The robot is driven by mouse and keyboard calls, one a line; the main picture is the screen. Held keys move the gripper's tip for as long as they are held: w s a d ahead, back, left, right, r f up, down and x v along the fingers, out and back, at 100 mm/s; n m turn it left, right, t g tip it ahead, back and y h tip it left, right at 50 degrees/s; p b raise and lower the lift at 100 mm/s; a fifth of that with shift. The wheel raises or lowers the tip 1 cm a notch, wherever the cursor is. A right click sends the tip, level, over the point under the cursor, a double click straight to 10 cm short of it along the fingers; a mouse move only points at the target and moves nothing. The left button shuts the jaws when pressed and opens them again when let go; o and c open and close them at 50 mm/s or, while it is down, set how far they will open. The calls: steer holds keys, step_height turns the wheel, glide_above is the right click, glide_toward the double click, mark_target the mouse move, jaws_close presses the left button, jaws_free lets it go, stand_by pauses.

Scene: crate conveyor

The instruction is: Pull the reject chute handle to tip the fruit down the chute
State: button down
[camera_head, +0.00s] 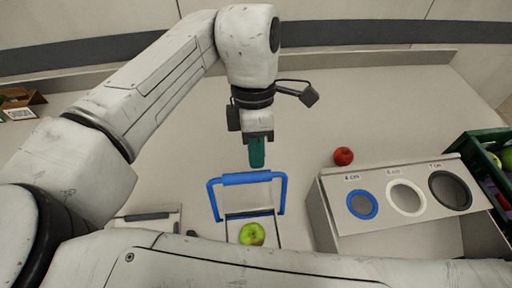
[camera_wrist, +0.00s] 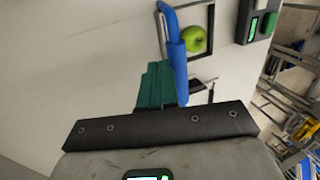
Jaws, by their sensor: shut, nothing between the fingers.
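The blue handle (camera_head: 246,178) is a U-shaped bar standing up from the tray where the fruit lies, in the middle of the head view. It also shows in the wrist view (camera_wrist: 177,62). A green apple (camera_head: 252,234) lies in the tray just in front of the handle; it shows beyond the handle in the wrist view (camera_wrist: 195,39). My gripper (camera_head: 256,154), with teal fingers, is shut and empty, just above and behind the handle's bar in the head view. In the wrist view the fingers (camera_wrist: 156,84) are beside the bar; whether they touch it I cannot tell.
A sizing panel (camera_head: 372,222) with blue, white and black rings stands to the right. A red apple (camera_head: 343,156) lies behind it. A green crate (camera_head: 478,150) with fruit is at the far right, and a cardboard box (camera_head: 20,104) at the far left. The counter behind the handle is clear.

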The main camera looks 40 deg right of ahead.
steer(key=shift+s, duration=0.1)
steer(key=shift+s+a+r+t+h, duration=0.15)
steer(key=shift+s+a+t+h, duration=0.15)
steer(key=shift+t+h, duration=0.15)
